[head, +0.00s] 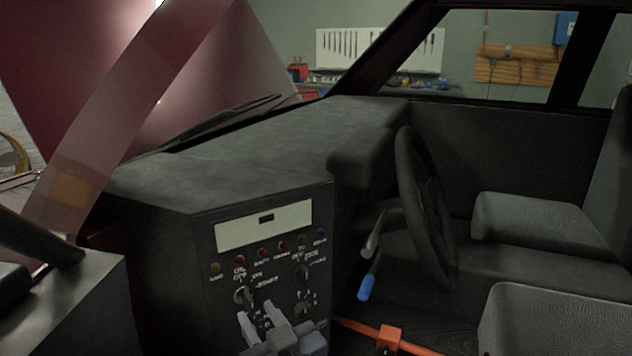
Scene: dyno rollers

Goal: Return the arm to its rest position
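My gripper (256,312) shows at the bottom centre, light grey, with its two fingers pointing up and away. The fingers are spread with a gap between them, and I see nothing held. It is in front of the lower part of a black control panel (222,298) and covers some of its lower controls. I cannot tell whether the fingertips touch the panel. The panel has a pale display strip (290,219), a row of small coloured lights, and round knobs, one of them a key-like START switch (244,295).
A black steering wheel (428,215) and a blue-tipped lever (367,287) stand right of the panel. Dark seats (555,320) fill the right side. An orange bar (365,331) crosses the floor. The dark dashboard (260,150) lies behind, with a red car body panel at left.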

